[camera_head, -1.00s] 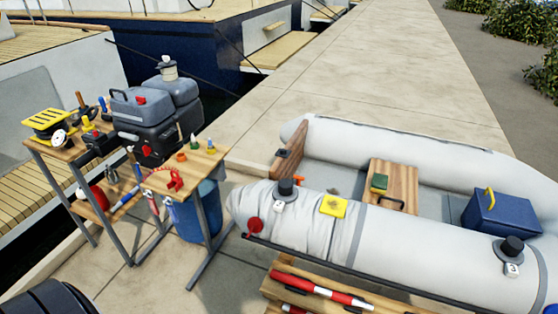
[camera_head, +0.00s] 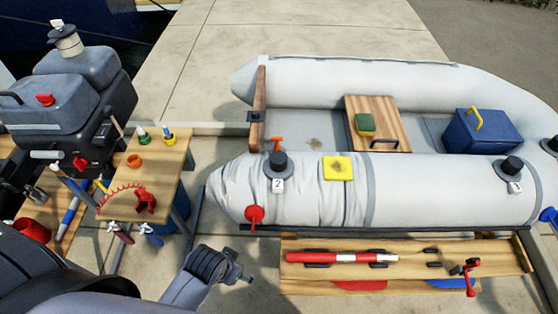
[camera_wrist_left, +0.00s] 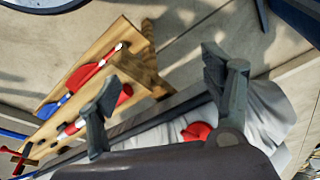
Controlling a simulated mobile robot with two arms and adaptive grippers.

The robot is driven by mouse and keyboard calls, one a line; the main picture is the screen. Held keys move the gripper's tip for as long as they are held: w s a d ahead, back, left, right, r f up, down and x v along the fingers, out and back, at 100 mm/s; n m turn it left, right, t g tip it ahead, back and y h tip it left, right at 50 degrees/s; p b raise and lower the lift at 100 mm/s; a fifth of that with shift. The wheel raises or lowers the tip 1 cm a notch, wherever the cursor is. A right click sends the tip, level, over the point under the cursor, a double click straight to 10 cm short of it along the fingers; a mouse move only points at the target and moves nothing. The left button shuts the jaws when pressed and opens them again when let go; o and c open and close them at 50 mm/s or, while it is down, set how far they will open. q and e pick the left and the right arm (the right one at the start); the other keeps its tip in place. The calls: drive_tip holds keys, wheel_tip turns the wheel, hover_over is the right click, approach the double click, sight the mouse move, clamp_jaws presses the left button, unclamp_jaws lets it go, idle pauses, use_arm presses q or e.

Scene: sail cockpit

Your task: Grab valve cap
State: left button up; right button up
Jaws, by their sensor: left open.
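The grey inflatable boat (camera_head: 320,205) has a round red cap (camera_head: 254,214) at the near left end of its tube. Black valve caps stand on the tube by tag 2 (camera_head: 278,162) and tag 3 (camera_head: 511,166). My left gripper (camera_head: 246,278) is low in front of the boat's left end, apart from the red cap. In the left wrist view my left gripper (camera_wrist_left: 160,84) has its fingers wide apart with nothing between them. The red cap (camera_wrist_left: 197,132) shows there, partly hidden by the gripper body. My right gripper is not in view.
A wooden bench (camera_head: 405,258) with a red and white pump tube (camera_head: 340,257) stands before the boat. A work table (camera_head: 165,185) with tools and an outboard motor (camera_head: 70,100) is at the left. Paving between table and boat is clear.

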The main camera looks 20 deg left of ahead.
use_arm(q)
wheel_tip(320, 180, up, 8)
drive_tip(key=w+a+t, duration=0.2)
drive_tip(key=w, duration=0.1)
drive_tip(key=m+t+h, duration=0.4)
drive_tip(key=t+h, duration=0.3)
drive_tip(key=t, duration=0.2)
approach(276, 158)
drive_tip(key=x, duration=0.5)
drive_tip(key=shift+w+d+r, duration=0.2)
drive_tip(key=shift+r, duration=0.1)
drive_tip(key=shift+f+x, duration=0.2)
drive_tip(key=shift+x, duration=1.2)
drive_tip(key=shift+f+x, duration=0.2)
drive_tip(key=shift+x, duration=1.15)
drive_tip(key=shift+s, duration=0.1)
drive_tip(key=c, duration=1.2)
